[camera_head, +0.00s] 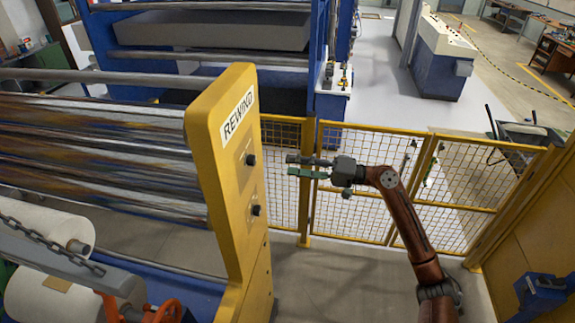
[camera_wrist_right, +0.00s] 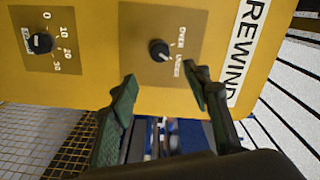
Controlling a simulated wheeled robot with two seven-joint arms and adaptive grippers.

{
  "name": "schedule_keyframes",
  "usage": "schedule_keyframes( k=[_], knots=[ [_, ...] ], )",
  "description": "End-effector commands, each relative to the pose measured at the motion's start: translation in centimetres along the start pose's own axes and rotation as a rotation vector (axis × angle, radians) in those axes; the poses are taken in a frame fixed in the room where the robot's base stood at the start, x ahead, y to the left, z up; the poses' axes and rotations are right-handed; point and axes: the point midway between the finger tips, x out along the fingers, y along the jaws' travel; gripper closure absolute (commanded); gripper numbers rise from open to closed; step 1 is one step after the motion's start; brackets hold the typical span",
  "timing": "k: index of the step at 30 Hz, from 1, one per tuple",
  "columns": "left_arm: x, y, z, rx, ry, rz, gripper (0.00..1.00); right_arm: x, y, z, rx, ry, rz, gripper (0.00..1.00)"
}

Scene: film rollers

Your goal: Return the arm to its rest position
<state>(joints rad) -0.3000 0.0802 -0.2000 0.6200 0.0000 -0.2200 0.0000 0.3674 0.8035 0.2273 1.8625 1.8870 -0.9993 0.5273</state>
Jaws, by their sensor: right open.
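My right arm (camera_head: 405,215) reaches in from the lower right in the head view, bent at the elbow. Its right gripper (camera_head: 292,166) points left at the yellow REWIND panel (camera_head: 225,190). The jaws are open and empty. In the right wrist view the two green-padded fingers (camera_wrist_right: 160,76) stand apart, with the black OVER/UNDER knob (camera_wrist_right: 158,50) beyond the gap. They appear clear of the knob, whose pointer is towards UNDER. This upper knob also shows in the head view (camera_head: 251,160). My left gripper is not in view.
A numbered dial knob (camera_wrist_right: 38,40) sits on the same panel, lower down in the head view (camera_head: 256,210). A yellow mesh fence (camera_head: 375,165) stands behind the arm. White film rolls (camera_head: 45,235) lie at the left. Grey floor (camera_head: 335,275) is open below the gripper.

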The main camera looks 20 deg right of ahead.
Motion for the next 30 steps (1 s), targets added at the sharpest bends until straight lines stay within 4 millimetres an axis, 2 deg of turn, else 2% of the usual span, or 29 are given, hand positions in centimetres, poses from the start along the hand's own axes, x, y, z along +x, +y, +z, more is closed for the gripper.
schedule_keyframes(
  k=[13, 17, 20, 26, 30],
  knots=[
    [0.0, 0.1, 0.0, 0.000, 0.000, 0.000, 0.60, 0.0, 0.0, 0.0, 0.000, 0.000, 0.000, 0.56],
    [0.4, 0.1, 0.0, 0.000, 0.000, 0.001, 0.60, -0.1, 1.9, -0.3, 0.011, 0.021, 0.016, 0.56],
    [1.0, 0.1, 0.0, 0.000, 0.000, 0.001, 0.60, -0.6, 6.0, -0.9, 0.029, 0.065, 0.055, 0.56],
    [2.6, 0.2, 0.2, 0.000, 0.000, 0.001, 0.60, -2.5, 17.7, -1.4, 0.066, 0.178, 0.182, 0.56],
    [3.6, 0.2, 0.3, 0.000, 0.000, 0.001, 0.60, -4.2, 25.8, -0.7, 0.084, 0.242, 0.284, 0.56]
  ],
)
